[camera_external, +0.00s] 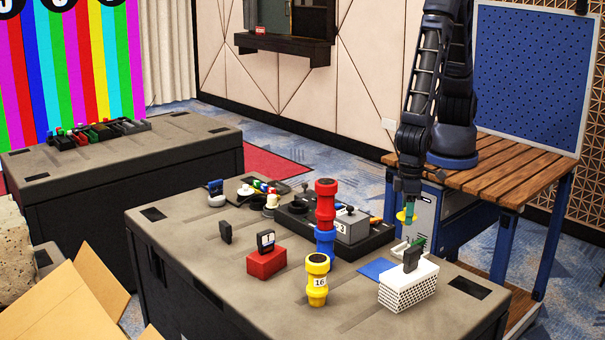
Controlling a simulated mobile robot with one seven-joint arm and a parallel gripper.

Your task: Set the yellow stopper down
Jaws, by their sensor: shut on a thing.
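My gripper (409,210) points down above the right part of the front grey case top (190,235). It is shut on the small yellow stopper (402,216), which it holds in the air. Below it are a pale holder (402,248) and a white perforated box (410,288) with a dark block (411,258) on top. The stopper looks apart from them. The fingertips are small, and their exact contact is hard to see.
A red-and-blue stack (325,205) and a yellow numbered piece (317,280) stand left of my gripper. A blue mat (376,268) lies beside the white box. A black console (365,238) is behind. A red block (266,263) is farther left.

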